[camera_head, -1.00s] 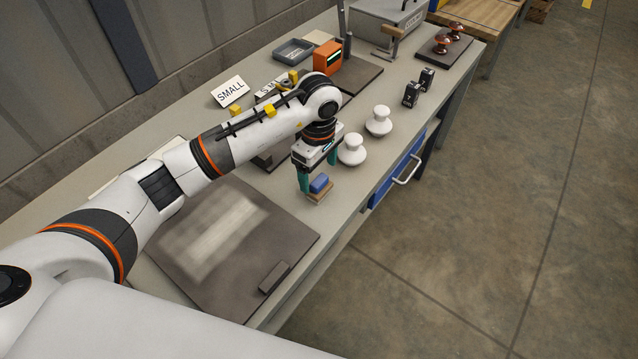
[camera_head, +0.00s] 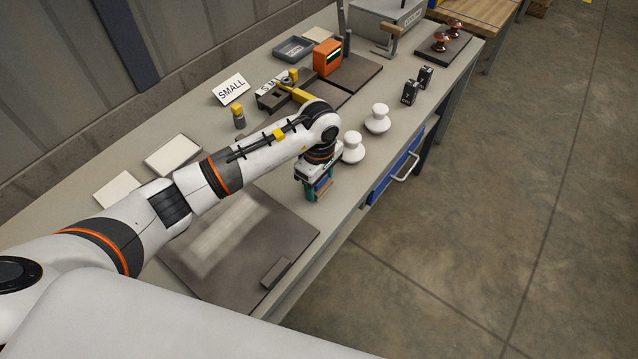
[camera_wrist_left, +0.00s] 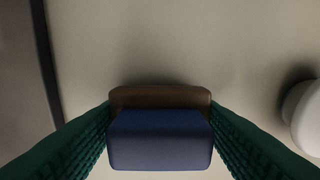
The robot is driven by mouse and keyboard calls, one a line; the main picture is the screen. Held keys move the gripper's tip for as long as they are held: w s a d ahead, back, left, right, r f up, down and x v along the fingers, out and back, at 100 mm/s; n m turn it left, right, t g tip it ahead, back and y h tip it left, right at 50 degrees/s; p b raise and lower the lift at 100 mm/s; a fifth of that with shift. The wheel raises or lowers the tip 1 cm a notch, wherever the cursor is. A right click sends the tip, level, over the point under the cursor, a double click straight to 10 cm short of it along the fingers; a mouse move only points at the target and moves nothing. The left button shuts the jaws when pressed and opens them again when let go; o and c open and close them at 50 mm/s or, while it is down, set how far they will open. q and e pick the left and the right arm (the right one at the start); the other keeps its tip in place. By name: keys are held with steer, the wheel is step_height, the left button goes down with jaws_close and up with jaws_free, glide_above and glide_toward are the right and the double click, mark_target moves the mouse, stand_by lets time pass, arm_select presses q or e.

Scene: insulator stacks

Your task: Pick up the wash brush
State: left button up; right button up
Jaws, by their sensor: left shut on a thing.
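The wash brush has a blue block on a brown base. In the left wrist view the wash brush (camera_wrist_left: 160,138) sits between the two green fingers of my left gripper (camera_wrist_left: 160,125), which touch it on both sides. In the head view my left gripper (camera_head: 319,189) points down over the bench near its front edge, and the brush (camera_head: 324,185) is partly hidden by the fingers. I cannot tell how far it is above the bench. My right gripper is in no view.
Two white insulators (camera_head: 377,119) stand just beyond the gripper. A dark mat (camera_head: 285,240) with a small dark block (camera_head: 275,274) lies in front. Black blocks (camera_head: 411,93), an orange device (camera_head: 327,58) and a SMALL sign (camera_head: 231,89) are farther back.

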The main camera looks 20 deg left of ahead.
arm_select(q)
steer(key=shift+r, duration=0.1)
step_height(320, 180, up, 10)
steer(key=shift+f+b, duration=0.1)
steer(key=shift+b, duration=1.1)
steer(key=o, duration=0.3)
steer(key=shift+c, duration=0.5)
